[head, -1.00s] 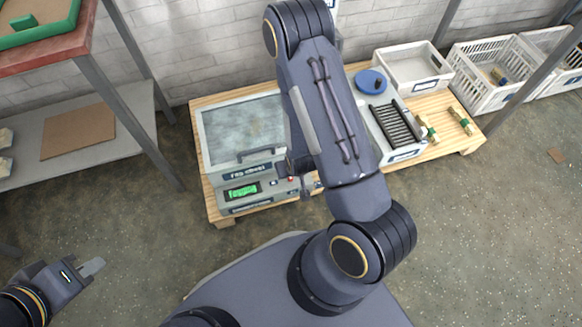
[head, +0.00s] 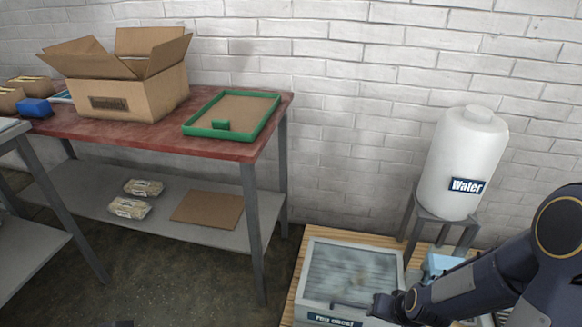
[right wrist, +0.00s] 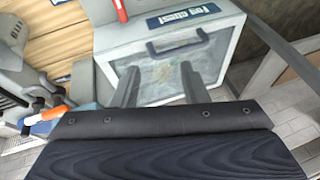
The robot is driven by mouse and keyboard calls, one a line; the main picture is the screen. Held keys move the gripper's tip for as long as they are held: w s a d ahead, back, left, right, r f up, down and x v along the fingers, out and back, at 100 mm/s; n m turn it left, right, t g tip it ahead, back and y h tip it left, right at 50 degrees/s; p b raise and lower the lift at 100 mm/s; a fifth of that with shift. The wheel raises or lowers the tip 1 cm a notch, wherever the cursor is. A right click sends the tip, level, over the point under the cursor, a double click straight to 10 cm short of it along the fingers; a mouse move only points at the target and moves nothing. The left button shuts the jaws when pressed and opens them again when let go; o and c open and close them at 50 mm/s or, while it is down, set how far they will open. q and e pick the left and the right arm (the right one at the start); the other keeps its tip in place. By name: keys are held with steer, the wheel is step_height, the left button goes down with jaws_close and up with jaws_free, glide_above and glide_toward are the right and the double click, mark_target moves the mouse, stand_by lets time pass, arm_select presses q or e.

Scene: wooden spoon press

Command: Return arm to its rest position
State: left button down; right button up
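My right arm comes in from the lower right of the head view. Its gripper (head: 385,306) is over the front right part of the fog chest (head: 312,312), a grey box with a clear lid. In the right wrist view the two fingers of my right gripper (right wrist: 158,76) stand apart with nothing held between them. The chest's window and dark handle (right wrist: 178,42) show just beyond the fingers; I cannot tell if they touch. My left gripper is not recognisable in the head view.
A white water tank (head: 467,160) stands on a grey stand behind the right arm. A red-topped table (head: 150,138) at the left holds an open cardboard box (head: 140,88) and a green-rimmed tray (head: 195,130). In the wrist view, an orange-handled item (right wrist: 50,114) lies left of the gripper.

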steer(key=s+a+r+n+t+y, duration=0.1)
steer(key=s+r, duration=0.7)
steer(key=r, duration=0.2)
steer(key=s+a+r+n+y, duration=0.1)
steer(key=s+r, duration=0.6)
steer(key=r, duration=0.3)
step_height(320, 180, up, 35)
steer(key=p, duration=3.5)
steer(key=shift+s, duration=0.4)
steer(key=shift+f, duration=0.1)
